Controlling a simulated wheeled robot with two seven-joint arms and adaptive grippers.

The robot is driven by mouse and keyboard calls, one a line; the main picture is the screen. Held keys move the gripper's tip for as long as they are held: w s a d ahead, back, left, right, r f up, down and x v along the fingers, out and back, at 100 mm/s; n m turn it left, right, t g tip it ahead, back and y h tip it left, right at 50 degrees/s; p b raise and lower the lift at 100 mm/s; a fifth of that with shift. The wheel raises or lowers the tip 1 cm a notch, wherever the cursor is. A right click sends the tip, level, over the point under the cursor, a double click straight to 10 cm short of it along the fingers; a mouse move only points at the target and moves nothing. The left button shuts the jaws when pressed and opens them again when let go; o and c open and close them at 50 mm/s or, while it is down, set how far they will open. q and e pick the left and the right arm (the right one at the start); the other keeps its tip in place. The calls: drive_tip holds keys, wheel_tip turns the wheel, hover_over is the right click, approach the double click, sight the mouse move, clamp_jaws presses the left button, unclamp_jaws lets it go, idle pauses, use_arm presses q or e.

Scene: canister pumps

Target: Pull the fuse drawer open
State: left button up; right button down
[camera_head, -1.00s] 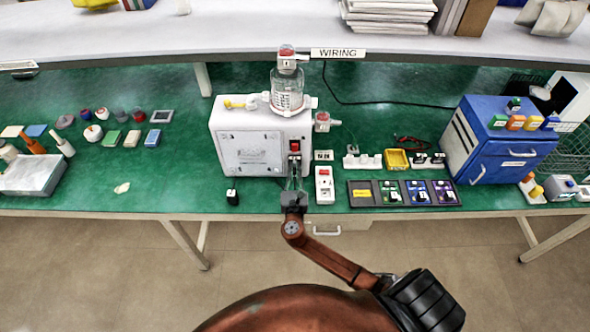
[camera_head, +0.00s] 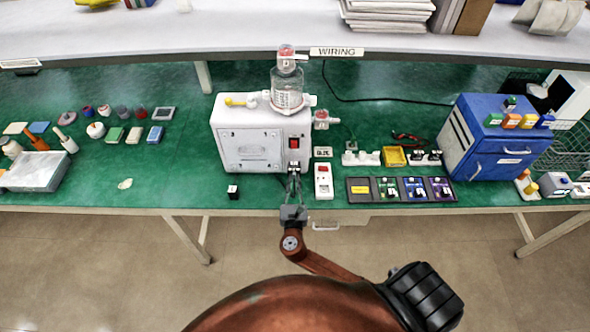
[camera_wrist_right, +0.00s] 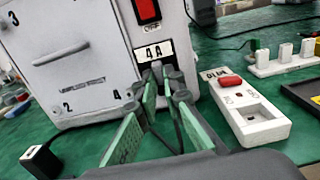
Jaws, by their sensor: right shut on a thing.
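The white canister pump (camera_head: 238,140) stands on the green bench with a clear jar on top. Its red switch (camera_head: 294,143) is at the right of its front; it also shows in the wrist view (camera_wrist_right: 148,10). Below the switch is the fuse drawer spot, marked by a 4A label (camera_wrist_right: 153,51). My right gripper (camera_head: 294,174) is in front of it, fingertips (camera_wrist_right: 165,73) shut on the small fuse drawer just under the label. The fingers hide most of the drawer, so how far it is out cannot be told. My left gripper is not in view.
A white strip with a red rocker (camera_head: 323,181) lies close to the right of my gripper. Dark module trays (camera_head: 400,189) and a blue cabinet (camera_head: 493,140) stand further right. The bench front edge is just below.

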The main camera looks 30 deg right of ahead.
drive_tip(key=shift+s+f, duration=0.1)
drive_tip(key=shift+s, duration=0.1)
drive_tip(key=c, duration=2.2)
unclamp_jaws()
drive_tip(key=shift+s+a, duration=0.1)
drive_tip(key=shift+o, duration=0.8)
drive_tip(key=v, duration=1.2)
